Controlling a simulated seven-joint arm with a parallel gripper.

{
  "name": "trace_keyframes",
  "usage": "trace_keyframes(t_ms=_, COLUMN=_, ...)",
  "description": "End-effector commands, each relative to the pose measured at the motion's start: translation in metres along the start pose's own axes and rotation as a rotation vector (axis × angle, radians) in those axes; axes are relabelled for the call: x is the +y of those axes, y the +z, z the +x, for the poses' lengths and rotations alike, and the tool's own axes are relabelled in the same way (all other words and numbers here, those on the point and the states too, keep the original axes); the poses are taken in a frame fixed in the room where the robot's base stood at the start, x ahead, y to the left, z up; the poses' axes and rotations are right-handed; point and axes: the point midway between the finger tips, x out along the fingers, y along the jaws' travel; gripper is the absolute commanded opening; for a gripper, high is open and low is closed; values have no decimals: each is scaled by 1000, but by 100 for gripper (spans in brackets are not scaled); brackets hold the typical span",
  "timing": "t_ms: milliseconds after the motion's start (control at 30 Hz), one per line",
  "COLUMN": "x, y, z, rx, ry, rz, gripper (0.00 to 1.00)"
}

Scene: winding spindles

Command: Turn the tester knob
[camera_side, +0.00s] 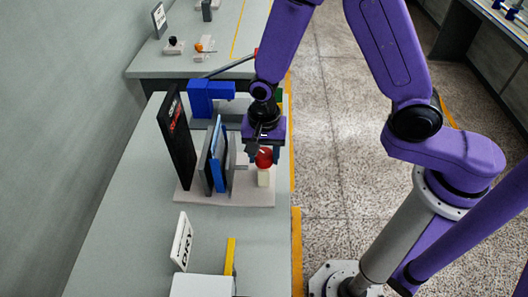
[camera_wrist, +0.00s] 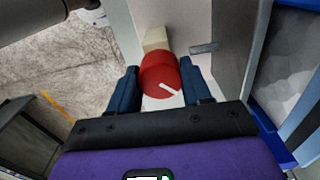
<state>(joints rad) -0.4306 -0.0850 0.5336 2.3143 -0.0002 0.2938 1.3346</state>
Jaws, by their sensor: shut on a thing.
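The tester knob (camera_wrist: 158,76) is a red round knob with a white line mark, mounted on a cream block (camera_wrist: 155,39) in the wrist view. In the side view the red knob (camera_side: 264,158) sits above its cream block (camera_side: 263,177) at the right of the tester's pale base (camera_side: 225,192). My gripper (camera_wrist: 160,88) has its two dark blue fingers on either side of the knob, shut on it. In the side view my gripper (camera_side: 262,146) is at the knob, and its fingertips are partly hidden.
Upright black (camera_side: 178,138), grey and blue panels stand just left of the knob. A blue bracket (camera_side: 208,98) stands behind. A white "DRY" sign (camera_side: 182,242) and a yellow bar (camera_side: 230,256) are in front. The bench's left front surface is clear.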

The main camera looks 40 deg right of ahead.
Motion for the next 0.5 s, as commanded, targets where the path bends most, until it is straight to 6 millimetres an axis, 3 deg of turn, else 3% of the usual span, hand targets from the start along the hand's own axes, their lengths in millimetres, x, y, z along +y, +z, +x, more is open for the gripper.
trace_keyframes(t_ms=500, x=0, y=2, z=0, rx=0, ry=3, rz=469, gripper=18)
